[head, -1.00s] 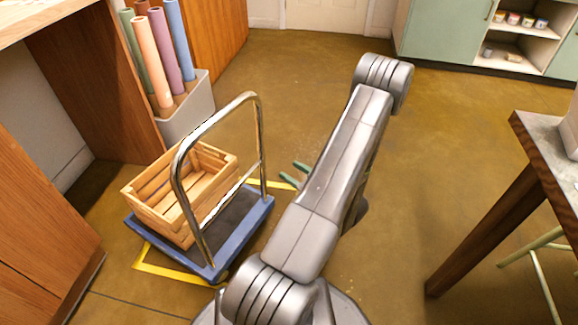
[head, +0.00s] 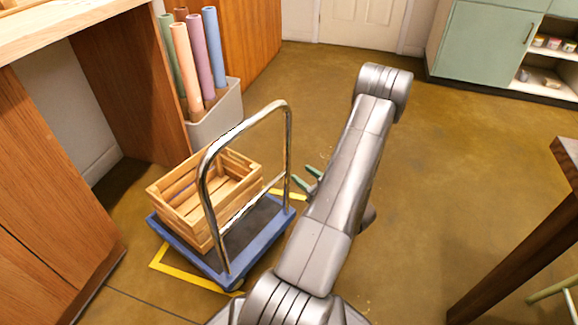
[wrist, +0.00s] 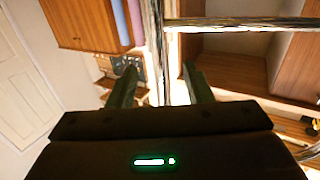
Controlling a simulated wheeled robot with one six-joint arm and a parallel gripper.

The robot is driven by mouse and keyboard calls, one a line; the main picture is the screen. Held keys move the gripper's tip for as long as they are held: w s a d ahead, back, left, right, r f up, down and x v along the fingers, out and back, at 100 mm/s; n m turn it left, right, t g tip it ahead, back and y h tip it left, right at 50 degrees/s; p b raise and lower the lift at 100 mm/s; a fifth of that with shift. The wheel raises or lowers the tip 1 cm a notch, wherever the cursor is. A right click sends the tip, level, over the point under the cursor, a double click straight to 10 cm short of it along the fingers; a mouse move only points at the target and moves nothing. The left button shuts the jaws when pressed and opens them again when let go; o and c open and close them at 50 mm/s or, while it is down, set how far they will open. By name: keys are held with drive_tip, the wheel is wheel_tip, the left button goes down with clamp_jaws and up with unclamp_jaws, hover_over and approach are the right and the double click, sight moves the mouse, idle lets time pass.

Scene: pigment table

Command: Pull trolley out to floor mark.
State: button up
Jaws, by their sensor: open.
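The trolley has a blue deck (head: 262,243) and a chrome hoop handle (head: 203,187), with a slatted wooden crate (head: 180,220) on the deck. My gripper (head: 300,175) has green fingers, open and empty, just right of the handle's right post. In the wrist view the handle (wrist: 240,24) crosses ahead of my gripper (wrist: 160,68), and one bar lines up between the fingers. I cannot tell whether it lies within them.
A grey bin (head: 215,120) of coloured rolls stands behind the trolley. A wooden bench (head: 125,100) and cabinet stand at the left. A table leg (head: 515,245) stands at the right. Green cabinets (head: 480,45) are at the back right. The middle floor is clear.

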sight(287, 169)
drive_tip(key=b+x, duration=0.2)
drive_tip(key=x, duration=0.6)
drive_tip(key=shift+w+a, duration=0.1)
clamp_jaws()
idle(1.3)
